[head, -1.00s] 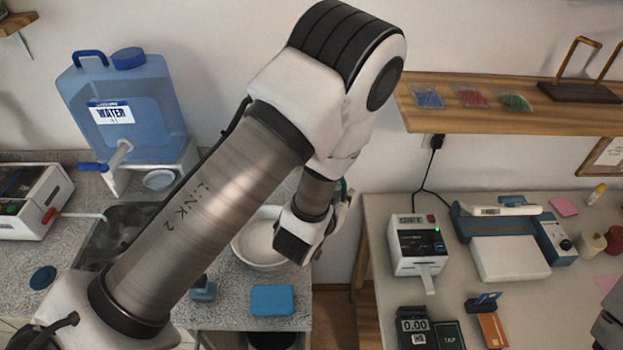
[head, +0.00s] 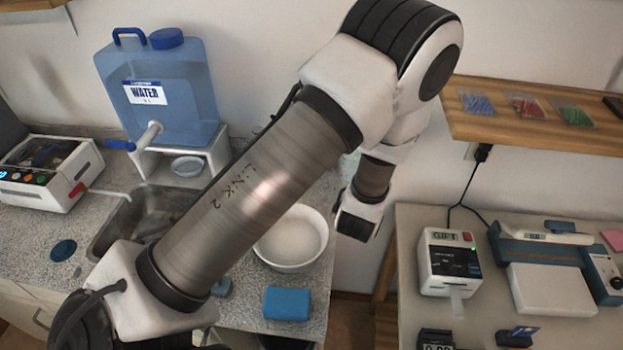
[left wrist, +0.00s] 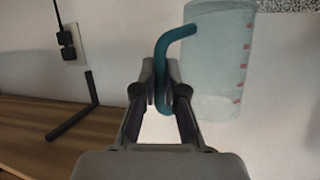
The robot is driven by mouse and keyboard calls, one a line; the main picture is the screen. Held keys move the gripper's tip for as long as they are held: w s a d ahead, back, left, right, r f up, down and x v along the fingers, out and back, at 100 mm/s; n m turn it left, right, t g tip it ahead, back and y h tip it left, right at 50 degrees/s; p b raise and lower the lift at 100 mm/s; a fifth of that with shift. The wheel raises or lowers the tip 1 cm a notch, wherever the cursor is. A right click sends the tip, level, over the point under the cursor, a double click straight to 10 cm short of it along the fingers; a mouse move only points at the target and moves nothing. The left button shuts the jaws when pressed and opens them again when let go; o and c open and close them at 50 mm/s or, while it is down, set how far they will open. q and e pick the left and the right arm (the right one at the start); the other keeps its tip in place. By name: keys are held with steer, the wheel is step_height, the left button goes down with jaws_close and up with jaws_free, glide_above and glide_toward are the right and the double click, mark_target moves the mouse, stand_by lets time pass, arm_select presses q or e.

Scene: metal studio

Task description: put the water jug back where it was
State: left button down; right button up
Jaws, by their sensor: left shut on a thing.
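The water jug (left wrist: 218,65) is a translucent pale pitcher with red marks on its side and a teal handle (left wrist: 166,52). My left gripper (left wrist: 160,88) is shut on that handle, with the jug beside the jaws at the upper right of the left wrist view. In the head view the jug and the fingertips are hidden behind my left arm. My right gripper is not in view.
A blue water tank (head: 165,95) with a tap stands on a white stand beside the sink (head: 130,222). A white bowl (head: 291,258) and blue sponge (head: 287,304) sit on the counter. A gap separates it from the right table (head: 415,325); a wooden shelf (head: 530,118) hangs above.

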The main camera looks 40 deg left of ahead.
arm_select(q)
steer(key=a+n+y+b, duration=0.1)
steer(key=a, duration=0.1)
steer(key=a+n+y+b, duration=0.1)
steer(key=a+b, duration=0.1)
steer(key=w+a+g+y+b, duration=0.1)
steer(key=a, duration=0.1)
steer(key=shift+a+r+n, duration=0.1)
steer(key=shift+r+n, duration=0.15)
steer(key=shift+n, duration=0.15)
steer(key=a+b, duration=0.1)
steer(key=a+r+n+g+y+b, duration=0.1)
steer(key=s+a+n+g+b, duration=0.1)
steer(key=a, duration=0.1)
steer(key=shift+r+y+b, duration=0.3)
steer(key=shift+y, duration=0.1)
steer(key=shift+n+g, duration=0.3)
steer(key=shift+n, duration=0.2)
steer(key=f, duration=0.5)
steer(key=f+p, duration=0.1)
steer(key=f, duration=0.2)
steer(key=shift+s+a+f, duration=0.2)
steer(key=shift+a+f, duration=0.05)
steer(key=shift+f, duration=0.35)
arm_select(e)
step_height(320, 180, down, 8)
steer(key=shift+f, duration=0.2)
